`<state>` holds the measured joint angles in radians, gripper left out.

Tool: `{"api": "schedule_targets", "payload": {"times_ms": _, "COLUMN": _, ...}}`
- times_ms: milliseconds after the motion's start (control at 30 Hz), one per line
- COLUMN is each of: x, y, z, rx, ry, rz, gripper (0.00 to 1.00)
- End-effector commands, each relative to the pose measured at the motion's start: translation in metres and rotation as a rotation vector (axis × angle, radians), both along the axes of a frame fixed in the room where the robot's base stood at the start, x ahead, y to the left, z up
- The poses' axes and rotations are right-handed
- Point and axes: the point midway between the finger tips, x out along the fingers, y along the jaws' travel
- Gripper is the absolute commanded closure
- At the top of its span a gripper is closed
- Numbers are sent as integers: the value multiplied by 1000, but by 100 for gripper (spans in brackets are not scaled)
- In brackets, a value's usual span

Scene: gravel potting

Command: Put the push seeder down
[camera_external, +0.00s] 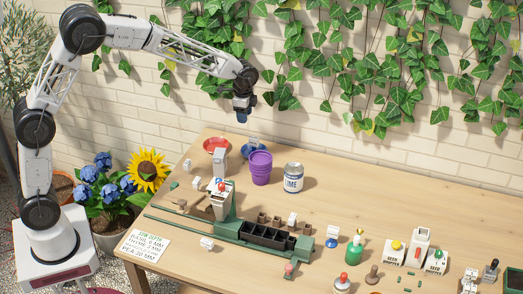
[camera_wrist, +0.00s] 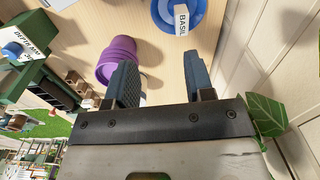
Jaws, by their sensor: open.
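My gripper (camera_external: 242,117) is raised high above the back of the table, near the brick wall. In the wrist view its two blue fingers (camera_wrist: 160,75) are apart with nothing between them. I cannot tell for sure which thing is the push seeder. Small knobbed tools stand at the table's front right, including a red-topped one (camera_external: 343,283) and a brown one (camera_external: 374,274); none touches my gripper. A green bench fixture (camera_external: 228,228) with a dark cell tray (camera_external: 264,236) stands at the table's middle left.
Purple stacked pots (camera_external: 260,168) and a LIME tin (camera_external: 293,178) stand at the back. The table's back right is clear.

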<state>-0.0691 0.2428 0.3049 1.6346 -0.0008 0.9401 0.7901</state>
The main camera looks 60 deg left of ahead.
Motion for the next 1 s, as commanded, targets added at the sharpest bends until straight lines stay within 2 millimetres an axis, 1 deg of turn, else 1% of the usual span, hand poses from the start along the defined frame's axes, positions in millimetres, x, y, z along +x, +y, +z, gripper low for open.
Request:
{"api": "schedule_targets", "payload": {"times_ms": 33, "x": -12, "y": -3, "z": 13, "rx": 0, "ry": -8, "rz": 14, "gripper": 51}}
{"api": "schedule_targets", "payload": {"times_ms": 100, "x": -28, "y": -6, "z": 27, "rx": 0, "ry": -16, "rz": 37, "gripper": 51}}
{"api": "schedule_targets", "payload": {"times_ms": 367, "x": -95, "y": -18, "z": 73, "rx": -5, "ry": -43, "rz": 129, "gripper": 51}}
{"api": "schedule_targets", "payload": {"times_ms": 400, "x": -106, "y": -20, "z": 79, "rx": -5, "ry": -47, "rz": 143, "gripper": 51}}
{"api": "schedule_targets", "payload": {"times_ms": 567, "x": -149, "y": -26, "z": 102, "rx": -10, "ry": -64, "rz": 199, "gripper": 51}}
{"api": "schedule_targets", "payload": {"times_ms": 700, "x": -188, "y": -31, "z": 120, "rx": -15, "ry": -82, "rz": 249, "gripper": 51}}
{"api": "schedule_targets", "payload": {"times_ms": 867, "x": -233, "y": -37, "z": 134, "rx": -22, "ry": -97, "rz": 305, "gripper": 51}}
{"api": "schedule_targets", "payload": {"times_ms": 1000, "x": -273, "y": -42, "z": 143, "rx": -28, "ry": -111, "rz": 352, "gripper": 51}}
